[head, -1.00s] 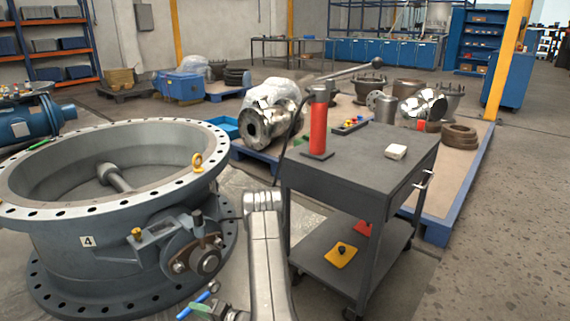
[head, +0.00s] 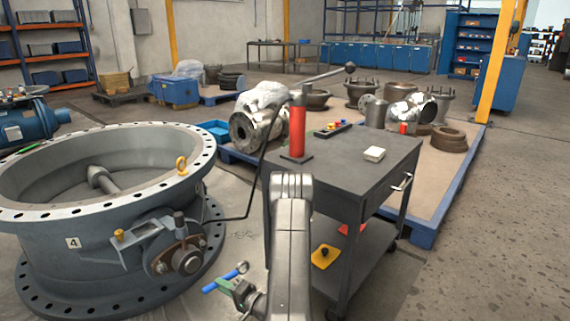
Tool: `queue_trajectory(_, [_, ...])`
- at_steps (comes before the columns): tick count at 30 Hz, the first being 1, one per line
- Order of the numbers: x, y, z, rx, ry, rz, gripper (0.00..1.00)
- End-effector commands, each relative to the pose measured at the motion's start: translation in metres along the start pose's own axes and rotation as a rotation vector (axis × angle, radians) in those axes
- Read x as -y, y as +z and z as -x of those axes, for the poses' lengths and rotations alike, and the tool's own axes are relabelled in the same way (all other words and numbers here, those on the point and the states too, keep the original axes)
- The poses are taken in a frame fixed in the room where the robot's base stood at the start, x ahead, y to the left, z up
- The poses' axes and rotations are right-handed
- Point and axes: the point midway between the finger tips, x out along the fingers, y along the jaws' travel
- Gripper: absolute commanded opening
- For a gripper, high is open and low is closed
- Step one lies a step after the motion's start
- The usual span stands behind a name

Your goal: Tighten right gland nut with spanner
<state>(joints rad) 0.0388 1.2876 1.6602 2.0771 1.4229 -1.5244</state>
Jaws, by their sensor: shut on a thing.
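The big grey butterfly valve (head: 70,255) stands at the left with its shaft housing facing me. A brownish gland plate (head: 176,258) surrounds the shaft end, with the right gland nut (head: 203,241) at its upper right and the left gland nut (head: 160,267) at its lower left. My gripper (head: 229,285), with green on its fingers, is low in the picture, below and right of the gland. The spanner is apart from the nut.
A grey trolley (head: 385,160) stands to the right, partly behind my arm. A red hand pump (head: 297,125) with a long lever is on it, and a black hose (head: 252,195) runs toward the valve. Open floor (head: 490,270) lies at the right.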

Motion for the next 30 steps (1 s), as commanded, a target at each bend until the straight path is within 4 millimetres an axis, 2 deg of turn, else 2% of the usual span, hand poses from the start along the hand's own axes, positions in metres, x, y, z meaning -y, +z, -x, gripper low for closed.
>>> queue_trajectory(1, [0.011,-0.018,0.009,-0.044,0.003,0.003,0.0])
queue_trajectory(6, [0.046,-0.077,0.053,-0.215,0.025,-0.005,0.0])
queue_trajectory(12, [0.079,-0.125,0.103,-0.383,0.043,-0.018,0.0])
queue_trajectory(19, [0.106,-0.157,0.149,-0.52,0.053,-0.028,0.0])
queue_trajectory(26, [0.141,-0.16,0.145,-0.521,0.055,-0.029,0.0])
queue_trajectory(30, [0.167,-0.165,0.145,-0.532,0.056,-0.028,0.0])
